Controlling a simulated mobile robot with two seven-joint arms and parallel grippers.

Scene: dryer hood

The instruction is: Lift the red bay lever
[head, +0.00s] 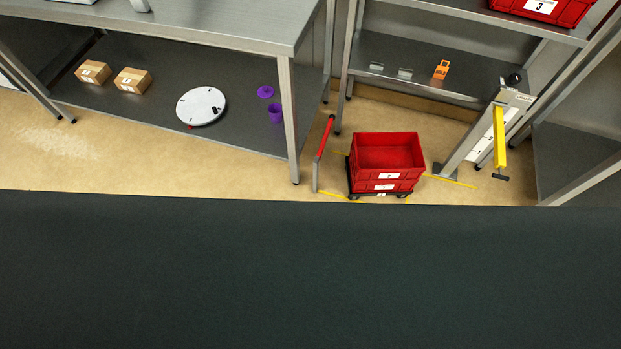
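A red bar (325,136) slopes up and to the right from a short grey upright (315,177) on the floor, just left of the stacked red crates. It looks like the red bay lever; its lower joint is too small to make out. The red crates (389,178) sit on a low black wheeled base, between yellow floor marks. Neither of my grippers shows in the head view, so their distance from the lever and what they hold cannot be seen.
A wide dark surface (310,275) fills the foreground. A shelf rack (425,70) and a yellow-handled post (499,137) stand right.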

